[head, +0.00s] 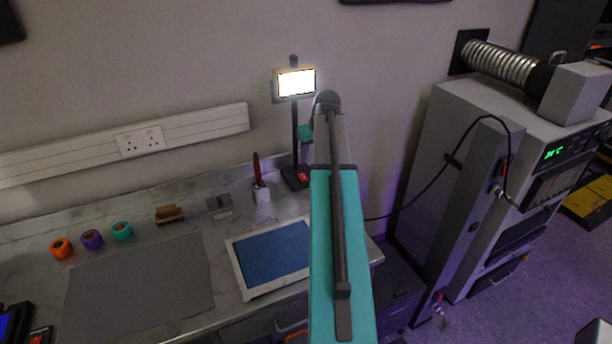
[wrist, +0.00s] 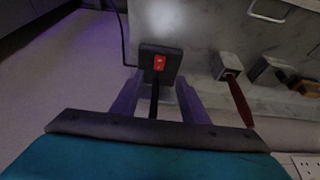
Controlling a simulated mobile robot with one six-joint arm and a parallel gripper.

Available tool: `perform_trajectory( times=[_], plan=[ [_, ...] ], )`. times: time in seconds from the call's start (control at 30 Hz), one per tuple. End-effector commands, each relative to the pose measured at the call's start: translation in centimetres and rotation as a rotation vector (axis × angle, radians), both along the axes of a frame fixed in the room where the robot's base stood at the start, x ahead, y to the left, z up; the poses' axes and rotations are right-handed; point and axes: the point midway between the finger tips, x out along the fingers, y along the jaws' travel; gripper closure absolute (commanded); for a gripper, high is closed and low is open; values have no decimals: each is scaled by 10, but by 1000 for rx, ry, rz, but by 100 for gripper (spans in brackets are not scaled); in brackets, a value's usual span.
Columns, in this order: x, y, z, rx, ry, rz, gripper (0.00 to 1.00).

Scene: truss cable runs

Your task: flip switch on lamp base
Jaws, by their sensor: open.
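The lamp stands at the back of the bench, its panel (head: 295,83) glowing bright on a dark post. Its dark base (head: 291,181) carries a red switch (head: 303,177), partly beside my arm in the head view. In the wrist view the base (wrist: 148,50) is a dark block with the red switch (wrist: 159,63) on its face, and the post runs down from it. My gripper (wrist: 158,80) is open and empty, its two fingers on either side of the post in the picture, pointing toward the base. Whether they touch it cannot be told.
A white holder (head: 261,193) with a red-handled tool stands left of the base. A blue-topped tray (head: 272,254) lies in front. Several coloured rolls (head: 92,239) and a grey mat (head: 142,285) are further left. A grey cabinet (head: 425,170) with a black cable stands right.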

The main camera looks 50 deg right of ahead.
Motion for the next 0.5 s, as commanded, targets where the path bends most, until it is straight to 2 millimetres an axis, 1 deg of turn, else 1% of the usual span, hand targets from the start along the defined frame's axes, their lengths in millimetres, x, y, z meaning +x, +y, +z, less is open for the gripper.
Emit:
perform_trajectory(
  times=[0.17, 0.5],
  plan=[
    [4, -2, -8, 0, 0, -1, 59],
    [15, -7, -38, 1, 1, -1, 59]
  ],
)
